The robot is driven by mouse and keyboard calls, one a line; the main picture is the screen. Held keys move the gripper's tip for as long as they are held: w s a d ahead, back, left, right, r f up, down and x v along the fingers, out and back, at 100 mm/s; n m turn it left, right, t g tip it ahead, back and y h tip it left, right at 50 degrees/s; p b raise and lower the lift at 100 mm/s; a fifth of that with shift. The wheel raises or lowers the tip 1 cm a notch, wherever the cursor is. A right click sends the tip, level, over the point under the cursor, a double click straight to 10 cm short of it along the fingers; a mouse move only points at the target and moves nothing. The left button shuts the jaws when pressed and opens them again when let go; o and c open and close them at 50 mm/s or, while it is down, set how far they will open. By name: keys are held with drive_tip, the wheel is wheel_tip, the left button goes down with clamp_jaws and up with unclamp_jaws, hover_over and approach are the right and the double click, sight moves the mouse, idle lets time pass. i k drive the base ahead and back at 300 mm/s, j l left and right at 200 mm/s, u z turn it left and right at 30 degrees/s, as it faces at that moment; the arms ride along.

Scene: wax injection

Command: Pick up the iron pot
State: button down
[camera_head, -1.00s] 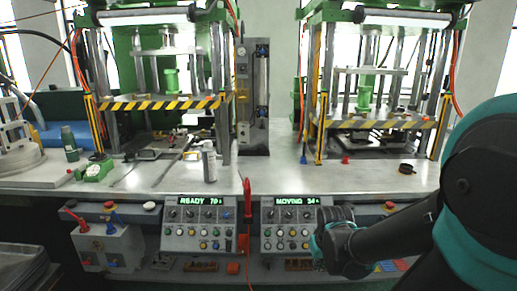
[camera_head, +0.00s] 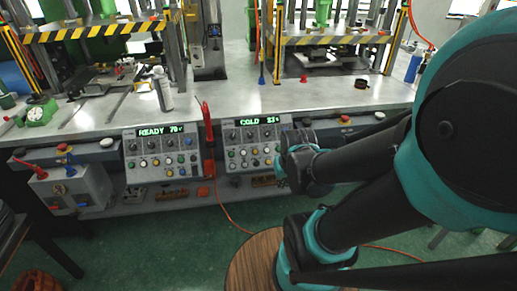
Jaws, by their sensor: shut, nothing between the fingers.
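I cannot surely make out an iron pot. A small dark round open vessel (camera_head: 361,86) stands on the right part of the metal bench, in front of the right press; it may be the pot, but it is too small to tell. My arm, black and teal, fills the right side and reaches down to the lower middle. My gripper's fingers do not show. Nothing of my arm touches the dark vessel.
The bench (camera_head: 255,100) carries a white spray bottle (camera_head: 163,90) and a green device (camera_head: 40,113). Two control panels (camera_head: 160,155) hang on its front. A round wooden top (camera_head: 250,265) stands low beside my arm. A reddish-brown round thing (camera_head: 35,281) sits at bottom left.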

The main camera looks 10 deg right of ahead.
sight(363, 86)
drive_tip(key=l+z, duration=0.15)
drive_tip(key=z, duration=0.85)
